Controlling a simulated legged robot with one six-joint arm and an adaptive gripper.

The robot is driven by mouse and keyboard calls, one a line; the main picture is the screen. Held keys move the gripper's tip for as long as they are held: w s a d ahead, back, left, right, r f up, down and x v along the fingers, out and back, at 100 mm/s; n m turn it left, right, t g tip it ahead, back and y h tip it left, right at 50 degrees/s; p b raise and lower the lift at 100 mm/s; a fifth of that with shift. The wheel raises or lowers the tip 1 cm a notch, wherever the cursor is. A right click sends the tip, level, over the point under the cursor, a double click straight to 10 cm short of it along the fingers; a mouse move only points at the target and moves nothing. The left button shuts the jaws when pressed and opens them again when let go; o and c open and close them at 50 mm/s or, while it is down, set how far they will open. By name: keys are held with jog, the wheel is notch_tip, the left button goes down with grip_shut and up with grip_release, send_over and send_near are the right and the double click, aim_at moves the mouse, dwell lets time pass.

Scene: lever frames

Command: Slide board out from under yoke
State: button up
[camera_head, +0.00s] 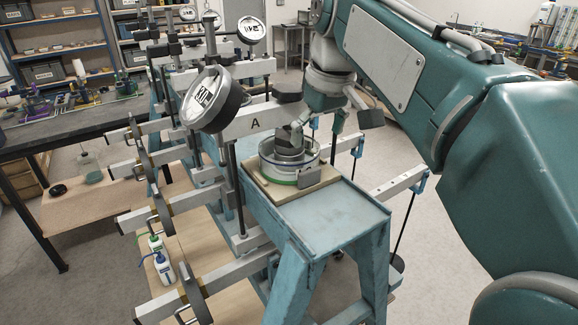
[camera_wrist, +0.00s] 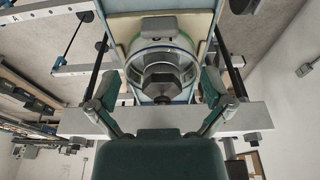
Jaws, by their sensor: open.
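The board (camera_head: 275,194) is a thin tan plate lying flat on the blue frame's top. A round cell with a clear wall and green band (camera_head: 291,160) stands on it, below the yoke's pale crossbar marked A (camera_head: 253,122). In the wrist view the tan board (camera_wrist: 122,28) shows at the cell's edges, and the yoke crossbar (camera_wrist: 245,118) spans the picture. My gripper (camera_head: 335,122) is above and beside the cell at the crossbar. In the wrist view my gripper (camera_wrist: 159,92) is open and empty, its fingers apart on either side of the cell's metal top.
A round dial gauge (camera_head: 212,98) hangs left of the yoke. The blue frame top (camera_head: 335,218) is bare in front of the board. Lever arms with weights (camera_head: 185,295) stick out left; two small bottles (camera_head: 160,258) stand below. More lever frames stand behind.

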aim_at(311, 171)
jog(key=x, duration=0.9)
jog(key=shift+f, duration=0.35)
jog(key=c, duration=0.9)
jog(key=shift+d, duration=0.1)
jog(key=shift+s+d+g+h, duration=0.3)
jog(key=shift+s+d+g, duration=0.15)
jog(key=shift+s+d, duration=0.6)
jog(key=shift+s+d+g+h, duration=0.35)
jog(key=shift+s+d, duration=0.25)
jog(key=shift+s, duration=0.85)
jog(key=shift+s+d+g+h, duration=0.25)
jog(key=shift+s+d+g, duration=0.25)
jog(key=shift+s+d, duration=0.55)
jog(key=shift+s+d+f+g+h, duration=0.1)
jog(key=shift+s+d+g+h, duration=0.2)
jog(key=shift+s, duration=0.55)
jog(key=shift+s+d+g+h, duration=0.1)
jog(key=shift+s+d+g, duration=0.3)
jog(key=shift+s, duration=0.5)
jog(key=shift+d, duration=0.1)
jog(key=shift+s+d, duration=0.2)
jog(key=shift+s, duration=0.05)
